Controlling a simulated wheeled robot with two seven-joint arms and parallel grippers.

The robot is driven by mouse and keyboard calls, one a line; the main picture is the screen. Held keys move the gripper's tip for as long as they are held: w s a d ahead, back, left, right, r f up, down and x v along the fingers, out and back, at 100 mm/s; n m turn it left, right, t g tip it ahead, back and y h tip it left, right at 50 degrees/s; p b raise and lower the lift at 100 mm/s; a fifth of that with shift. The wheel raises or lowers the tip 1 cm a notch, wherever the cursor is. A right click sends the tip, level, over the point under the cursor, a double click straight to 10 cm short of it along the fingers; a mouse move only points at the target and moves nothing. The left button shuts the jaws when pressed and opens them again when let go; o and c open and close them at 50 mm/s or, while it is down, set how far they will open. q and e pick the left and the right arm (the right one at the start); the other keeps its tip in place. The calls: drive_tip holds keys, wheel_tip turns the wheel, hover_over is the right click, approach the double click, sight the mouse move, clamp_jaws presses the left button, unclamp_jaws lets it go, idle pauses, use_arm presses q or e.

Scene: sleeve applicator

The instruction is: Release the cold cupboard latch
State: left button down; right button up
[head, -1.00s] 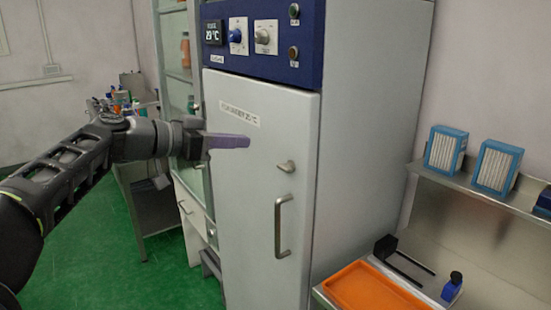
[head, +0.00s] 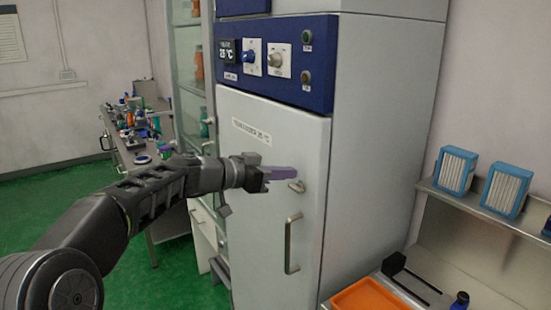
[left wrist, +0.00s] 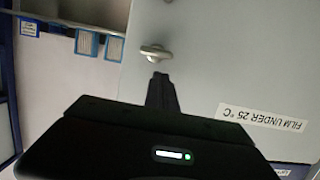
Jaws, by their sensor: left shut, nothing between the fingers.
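The cold cupboard (head: 270,200) is a tall white cabinet with a closed door and a blue control panel (head: 275,62) on top. Its latch (head: 297,186) is a small metal knob near the door's right edge, above the vertical handle (head: 291,244). The latch also shows in the left wrist view (left wrist: 155,52), just ahead of the fingertips. My left gripper (head: 294,173) is shut and empty, with its purple fingers pointing right at the latch. Whether the tips touch it I cannot tell. My right gripper is not in view.
A steel bench at right holds an orange tray (head: 370,298) and a black bracket (head: 395,264). Blue-framed filters (head: 456,170) stand on the shelf above. A cluttered table (head: 130,150) stands at back left. The green floor at left is clear.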

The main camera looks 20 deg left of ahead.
use_arm(q)
drive_tip(key=shift+f, duration=0.8)
drive_tip(key=shift+w+a+f+n+h+b, duration=0.1)
drive_tip(key=shift+a+f+n+h+b, duration=0.05)
drive_tip(key=shift+n+b, duration=0.35)
drive_tip(key=shift+w+a+f+n+h+b, duration=0.1)
drive_tip(key=shift+n+h+b, duration=0.05)
drive_tip(key=shift+n+b, duration=0.3)
drive_tip(key=shift+n, duration=0.25)
drive_tip(key=f+n+h+b, duration=0.1)
drive_tip(key=n+b, duration=0.1)
drive_tip(key=n, duration=0.2)
drive_tip(key=f+n+h+b, duration=0.1)
drive_tip(key=n+b, duration=0.2)
drive_tip(key=n, duration=0.1)
drive_tip(key=f+n+g+h+b, duration=0.1)
drive_tip(key=n+h+b, duration=0.1)
drive_tip(key=n, duration=0.2)
drive_tip(key=shift+w+a+f, duration=0.2)
drive_tip(key=shift+a+f, duration=0.1)
idle(0.3)
idle(0.6)
